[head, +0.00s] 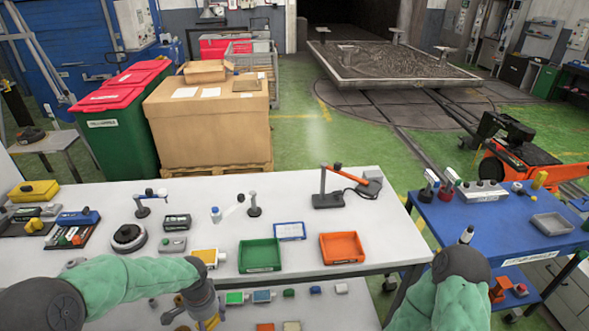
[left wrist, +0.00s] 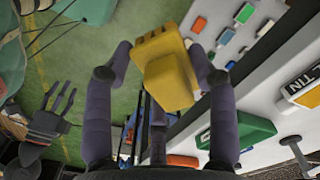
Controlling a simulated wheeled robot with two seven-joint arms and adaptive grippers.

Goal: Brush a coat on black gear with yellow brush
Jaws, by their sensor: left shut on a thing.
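My left gripper (head: 205,312) hangs in front of the near edge of the white table. In the head view only a small part of this yellow thing (head: 211,322) shows at the bottom.
A green tray (head: 259,266) and an orange tray (head: 342,261) stand near the white table's front edge, right of my left gripper. A yellow-labelled tin box (head: 204,257) is just behind my left wrist. A lamp (head: 328,197) stands farther back. The blue table (head: 480,218) is right.

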